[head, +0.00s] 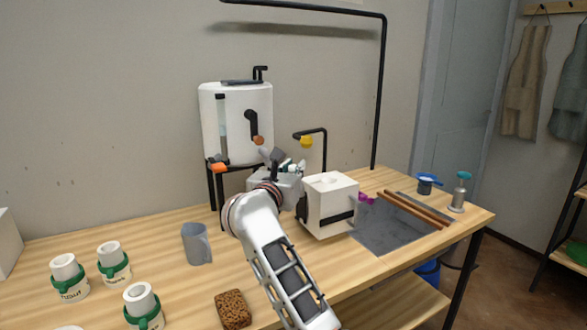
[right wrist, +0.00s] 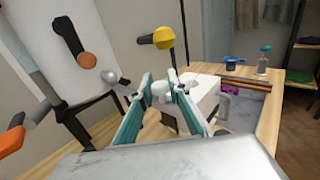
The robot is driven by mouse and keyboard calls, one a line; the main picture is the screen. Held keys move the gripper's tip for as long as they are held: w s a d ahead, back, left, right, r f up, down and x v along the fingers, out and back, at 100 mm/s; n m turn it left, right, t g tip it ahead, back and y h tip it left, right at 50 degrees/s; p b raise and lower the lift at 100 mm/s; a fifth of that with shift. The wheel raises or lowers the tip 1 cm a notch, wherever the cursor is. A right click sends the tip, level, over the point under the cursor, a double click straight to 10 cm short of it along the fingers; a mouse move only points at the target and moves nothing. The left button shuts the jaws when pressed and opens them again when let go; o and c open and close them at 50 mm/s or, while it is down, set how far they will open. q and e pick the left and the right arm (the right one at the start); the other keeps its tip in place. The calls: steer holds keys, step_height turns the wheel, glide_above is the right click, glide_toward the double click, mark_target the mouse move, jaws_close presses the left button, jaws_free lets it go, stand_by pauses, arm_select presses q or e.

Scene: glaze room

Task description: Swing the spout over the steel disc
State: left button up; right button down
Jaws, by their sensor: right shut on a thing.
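A white tank (head: 237,120) stands on black legs at the back of the bench. Its black lever (head: 251,124) ends in a brown disc (right wrist: 87,60). A black bent pipe (head: 324,145) with a yellow end (right wrist: 163,38) rises right of it. A steel-grey rounded piece (right wrist: 108,76) lies left of my right gripper's fingers in the wrist view; I cannot tell whether it is the steel disc. My right gripper (right wrist: 160,84) is shut on a white rounded piece (right wrist: 160,92), possibly part of the spout. The fingers hide its connection. My left gripper is out of view.
A white box (head: 330,203) stands close right of my right gripper. A grey mat (head: 395,232) with brown rods lies farther right. A grey mug (head: 196,244), several green-banded jars and a brown sponge (head: 233,309) occupy the left and front. An orange piece (head: 218,168) juts by the tank.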

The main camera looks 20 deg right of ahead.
steer(key=c, duration=1.9)
jaws_free()
step_height(320, 180, up, 10)
steer(key=shift+r, duration=0.1)
